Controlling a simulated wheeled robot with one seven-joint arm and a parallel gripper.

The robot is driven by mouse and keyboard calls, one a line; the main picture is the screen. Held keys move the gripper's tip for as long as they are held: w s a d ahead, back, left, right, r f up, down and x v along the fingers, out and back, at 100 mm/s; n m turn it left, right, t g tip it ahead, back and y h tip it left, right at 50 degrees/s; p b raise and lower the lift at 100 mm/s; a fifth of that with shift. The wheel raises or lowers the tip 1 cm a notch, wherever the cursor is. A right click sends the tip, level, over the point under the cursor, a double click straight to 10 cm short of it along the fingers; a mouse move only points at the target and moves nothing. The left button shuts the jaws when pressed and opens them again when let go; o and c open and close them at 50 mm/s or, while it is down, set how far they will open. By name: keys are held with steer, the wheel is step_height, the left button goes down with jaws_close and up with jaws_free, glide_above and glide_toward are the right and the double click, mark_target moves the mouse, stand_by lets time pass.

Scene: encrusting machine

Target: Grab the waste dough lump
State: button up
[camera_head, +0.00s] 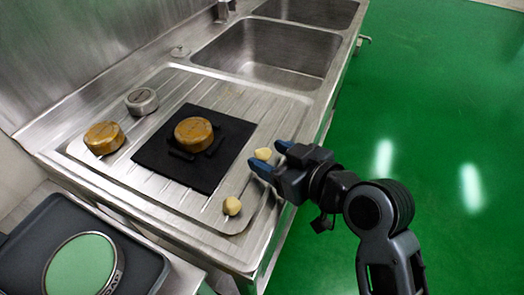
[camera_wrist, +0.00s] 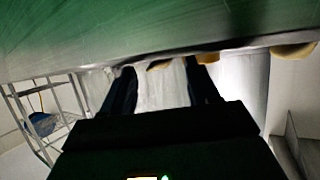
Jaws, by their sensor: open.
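Two small pale-yellow dough lumps lie on the steel drainboard. The first lump (camera_head: 263,154) is at my gripper (camera_head: 271,158), by the blue fingertips. The second lump (camera_head: 232,205) lies apart, nearer the front edge. The frames do not tell which one is the waste lump. My gripper is open, its two fingers pointing left over the drainboard. In the wrist view a yellowish lump (camera_wrist: 160,65) shows between the fingertips of my gripper (camera_wrist: 161,70). I cannot tell whether the fingers touch it.
A black mat (camera_head: 230,136) bears a round golden-brown piece (camera_head: 193,133). Another brown piece (camera_head: 103,138) and a grey metal one (camera_head: 142,101) stand to its left. Sink basins (camera_head: 277,52) lie behind. A dark tray with a green disc (camera_head: 80,268) is at the lower left. Green floor is free at right.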

steer(key=shift+x, duration=0.9)
jaws_close()
steer(key=shift+r, duration=0.15)
